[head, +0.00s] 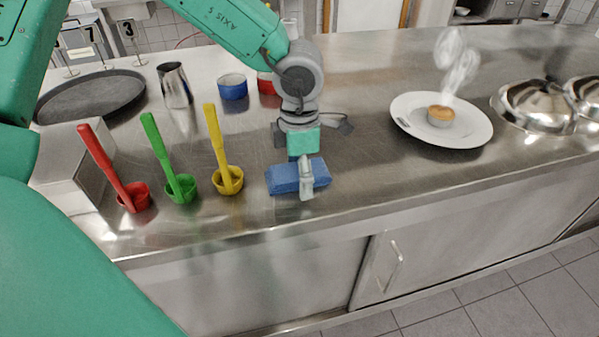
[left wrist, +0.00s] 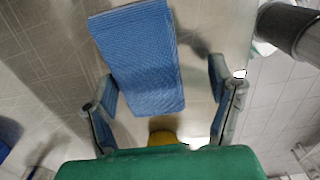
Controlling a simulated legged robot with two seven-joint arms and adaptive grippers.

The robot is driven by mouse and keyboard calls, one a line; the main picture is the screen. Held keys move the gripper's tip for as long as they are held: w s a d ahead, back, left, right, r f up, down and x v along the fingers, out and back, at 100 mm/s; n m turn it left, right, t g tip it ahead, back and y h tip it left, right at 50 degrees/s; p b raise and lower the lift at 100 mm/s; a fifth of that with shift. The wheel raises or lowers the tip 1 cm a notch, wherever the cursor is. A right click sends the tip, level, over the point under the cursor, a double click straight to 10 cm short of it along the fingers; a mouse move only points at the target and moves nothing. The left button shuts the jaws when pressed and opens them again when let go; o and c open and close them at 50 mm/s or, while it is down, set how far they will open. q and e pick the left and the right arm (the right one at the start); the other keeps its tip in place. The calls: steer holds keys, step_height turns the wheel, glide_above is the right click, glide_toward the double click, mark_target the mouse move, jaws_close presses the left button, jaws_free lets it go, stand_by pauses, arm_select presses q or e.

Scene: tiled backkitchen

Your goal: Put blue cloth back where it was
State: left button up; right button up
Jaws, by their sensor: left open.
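The blue cloth (head: 283,181) is a folded, thick rectangle on the steel counter near its front edge, right of the yellow ladle. My left gripper (head: 305,176) points down over it, with one grey finger in front of the cloth's near side; the other finger is hidden. In the left wrist view the cloth (left wrist: 140,60) lies between the spread fingers of the left gripper (left wrist: 160,88). A gap shows between the cloth and the right-hand finger; on the other side the finger is close to the cloth, and contact cannot be told. My right gripper is in neither view.
Red (head: 112,175), green (head: 165,160) and yellow (head: 219,145) ladles stand left of the cloth. Behind are a metal jug (head: 174,85), a blue bowl (head: 233,88) and a red bowl (head: 266,84). A white plate (head: 467,127) with a steaming muffin (head: 440,115) stands right. Counter between is clear.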

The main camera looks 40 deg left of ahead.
mark_target(298, 174)
arm_select(q)
step_height(298, 174, up, 12)
steer(key=p, duration=0.2)
steer(key=shift+a+f, duration=0.15)
steer(key=shift+f, duration=0.1)
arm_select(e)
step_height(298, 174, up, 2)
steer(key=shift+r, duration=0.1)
arm_select(q)
steer(key=shift+a, duration=0.1)
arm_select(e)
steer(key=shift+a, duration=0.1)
